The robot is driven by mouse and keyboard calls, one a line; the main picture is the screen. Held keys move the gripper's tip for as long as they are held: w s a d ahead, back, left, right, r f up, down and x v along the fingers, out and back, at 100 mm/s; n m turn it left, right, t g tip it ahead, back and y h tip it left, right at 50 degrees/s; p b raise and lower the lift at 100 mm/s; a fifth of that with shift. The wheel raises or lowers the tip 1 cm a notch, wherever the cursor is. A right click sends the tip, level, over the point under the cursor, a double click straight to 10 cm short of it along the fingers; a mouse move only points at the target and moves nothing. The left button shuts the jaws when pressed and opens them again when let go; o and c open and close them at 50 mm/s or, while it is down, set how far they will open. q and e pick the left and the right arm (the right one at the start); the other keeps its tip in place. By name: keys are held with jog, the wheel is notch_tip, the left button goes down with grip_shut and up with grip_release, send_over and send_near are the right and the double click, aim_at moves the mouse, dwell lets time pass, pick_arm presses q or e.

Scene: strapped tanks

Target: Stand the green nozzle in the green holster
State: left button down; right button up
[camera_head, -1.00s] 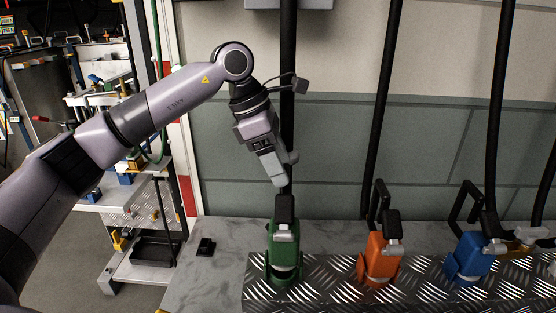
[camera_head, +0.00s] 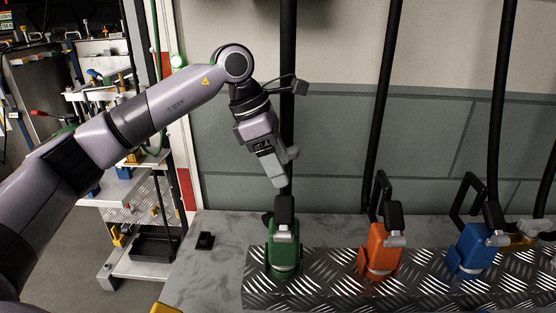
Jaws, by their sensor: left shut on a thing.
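The green nozzle (camera_head: 284,236) is upright, with a black top block and a grey collar, at the front middle of the head view. Green holster material (camera_head: 270,262) shows around its lower part on the metal-plated ledge. From this angle I cannot tell how deep the nozzle sits in the holster. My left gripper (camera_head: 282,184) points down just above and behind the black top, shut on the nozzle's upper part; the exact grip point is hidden. The black hose runs up behind the gripper. My right gripper is out of view.
An orange nozzle (camera_head: 381,246) and a blue nozzle (camera_head: 472,248) stand to the right, each with a black hose. A small black block (camera_head: 205,240) lies on the grey counter (camera_head: 212,275) at left. A shelf with a black tray (camera_head: 155,244) is farther left.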

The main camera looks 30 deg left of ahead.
pick_arm(q)
jog(key=shift+f, duration=0.2)
grip_release()
jog(key=v, duration=0.7)
jog(key=shift+r, duration=0.1)
dwell(0.4)
